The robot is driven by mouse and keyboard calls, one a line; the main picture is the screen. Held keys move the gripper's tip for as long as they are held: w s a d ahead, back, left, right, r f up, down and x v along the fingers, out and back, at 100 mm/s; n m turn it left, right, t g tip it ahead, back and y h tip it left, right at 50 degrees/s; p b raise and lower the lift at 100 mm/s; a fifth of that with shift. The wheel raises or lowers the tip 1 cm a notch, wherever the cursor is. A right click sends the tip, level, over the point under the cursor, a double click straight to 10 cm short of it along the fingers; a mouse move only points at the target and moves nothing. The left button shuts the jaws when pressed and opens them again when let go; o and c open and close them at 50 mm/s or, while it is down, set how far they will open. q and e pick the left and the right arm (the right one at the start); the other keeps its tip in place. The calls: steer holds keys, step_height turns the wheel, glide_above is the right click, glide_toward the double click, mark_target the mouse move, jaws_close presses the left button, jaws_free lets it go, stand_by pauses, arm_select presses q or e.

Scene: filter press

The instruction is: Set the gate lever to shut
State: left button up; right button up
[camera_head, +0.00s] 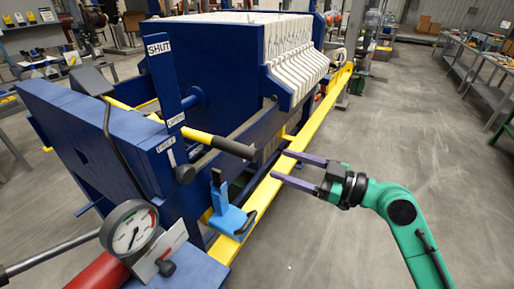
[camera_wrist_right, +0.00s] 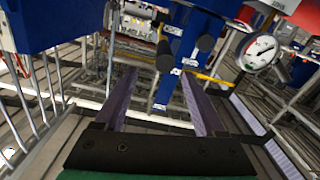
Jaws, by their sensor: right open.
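The gate lever (camera_head: 225,145), a yellow rod with a long black grip, sticks out to the right from the blue upright plate on the press. The OPEN label (camera_head: 175,119) is beside the rod's level, and the SHUT label (camera_head: 158,47) is higher on that plate. My right gripper (camera_head: 278,165) is open and empty, to the right of the black grip and apart from it. In the right wrist view, a dark grip (camera_wrist_right: 165,56) shows beyond and between the open fingers, in front of the blue plate. My left gripper is not in view.
A smaller black knob (camera_head: 185,174) sits below the lever. A blue bracket (camera_head: 232,217) stands on the yellow rail (camera_head: 315,122). A pressure gauge (camera_head: 130,228) is at the lower left, and white filter plates (camera_head: 298,62) are behind.

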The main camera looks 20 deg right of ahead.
mark_target(257, 154)
steer(key=w+a, duration=0.1)
steer(key=a, duration=0.1)
steer(key=w+a+r, duration=0.1)
steer(key=w+a, duration=0.2)
steer(key=a, duration=0.1)
steer(key=shift+w+r+p, duration=0.15)
steer(key=shift+r+p, duration=0.2)
steer(key=shift+p, duration=0.05)
steer(key=x, duration=0.1)
steer(key=p+x, duration=0.1)
steer(key=x, duration=0.1)
steer(key=p+x, duration=0.1)
steer(key=x, duration=0.1)
steer(key=shift+w+d+f, duration=0.3)
steer(key=shift+w+f, duration=0.1)
steer(key=shift+w, duration=0.1)
steer(key=shift+w+a+f, duration=0.15)
steer(key=shift+a+f, duration=0.05)
steer(key=shift+a, duration=0.15)
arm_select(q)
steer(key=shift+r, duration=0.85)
arm_select(e)
steer(key=shift+c, duration=0.4)
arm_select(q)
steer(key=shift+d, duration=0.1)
arm_select(e)
jaws_close()
